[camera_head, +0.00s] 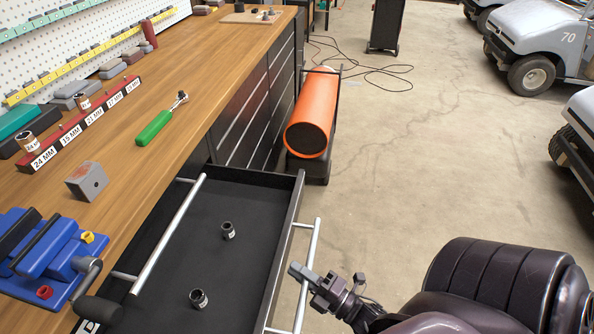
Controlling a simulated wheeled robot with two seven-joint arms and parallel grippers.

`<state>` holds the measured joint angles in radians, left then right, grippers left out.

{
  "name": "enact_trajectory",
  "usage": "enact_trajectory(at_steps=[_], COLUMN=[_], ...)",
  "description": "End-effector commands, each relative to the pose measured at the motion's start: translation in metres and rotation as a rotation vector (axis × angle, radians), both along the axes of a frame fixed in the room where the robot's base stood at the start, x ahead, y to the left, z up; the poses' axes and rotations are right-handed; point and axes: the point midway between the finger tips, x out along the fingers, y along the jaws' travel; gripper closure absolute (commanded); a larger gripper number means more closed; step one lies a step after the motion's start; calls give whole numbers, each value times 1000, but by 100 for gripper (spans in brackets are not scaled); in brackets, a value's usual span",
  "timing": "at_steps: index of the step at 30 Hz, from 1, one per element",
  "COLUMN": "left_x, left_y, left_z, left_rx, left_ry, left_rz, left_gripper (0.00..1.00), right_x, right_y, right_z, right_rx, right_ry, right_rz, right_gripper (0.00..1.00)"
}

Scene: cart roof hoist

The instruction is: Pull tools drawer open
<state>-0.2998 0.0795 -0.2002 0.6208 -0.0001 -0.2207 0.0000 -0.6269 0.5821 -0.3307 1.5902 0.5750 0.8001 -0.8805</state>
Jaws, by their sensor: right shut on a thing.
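The tools drawer (258,222) is black and stands pulled out from the workbench toward the right, with its inside showing. Its handle (312,243) is a silver bar along the drawer's front. My right gripper (305,274) reaches in from the lower right and is shut on this handle, around its middle. The fingers hide part of the bar. Two dark sockets stand apart on the drawer floor, one near the middle (228,231) and one nearer (198,298). My left gripper is not in view.
A wooden benchtop (150,170) carries a green-handled ratchet (160,122), a red socket rail (80,125) and a blue vise (45,255). Another silver handle (172,232) runs along the bench edge. An orange cylinder (312,108) stands beyond the drawer.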

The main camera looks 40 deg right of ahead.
Motion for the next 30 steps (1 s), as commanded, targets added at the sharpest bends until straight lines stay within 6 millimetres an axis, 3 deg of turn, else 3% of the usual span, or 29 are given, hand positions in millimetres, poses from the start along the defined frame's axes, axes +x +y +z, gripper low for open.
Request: enact_trajectory(at_steps=[3, 4, 9, 19, 30], left_x=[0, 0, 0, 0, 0], left_y=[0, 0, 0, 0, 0], left_z=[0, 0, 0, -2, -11], left_rx=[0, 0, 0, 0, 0], left_ry=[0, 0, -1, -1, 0], left_rz=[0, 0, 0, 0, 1], left_gripper=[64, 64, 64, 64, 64], right_x=[-1, -1, 0, -6, -62], right_y=[0, 0, 0, -1, -17], right_z=[-1, -1, -1, -3, -14], right_rx=[0, 0, 0, -1, -1], right_ry=[3, 4, 3, 4, 5], right_rz=[0, 0, 0, -1, -2], right_gripper=[100, 81, 62, 62, 62])
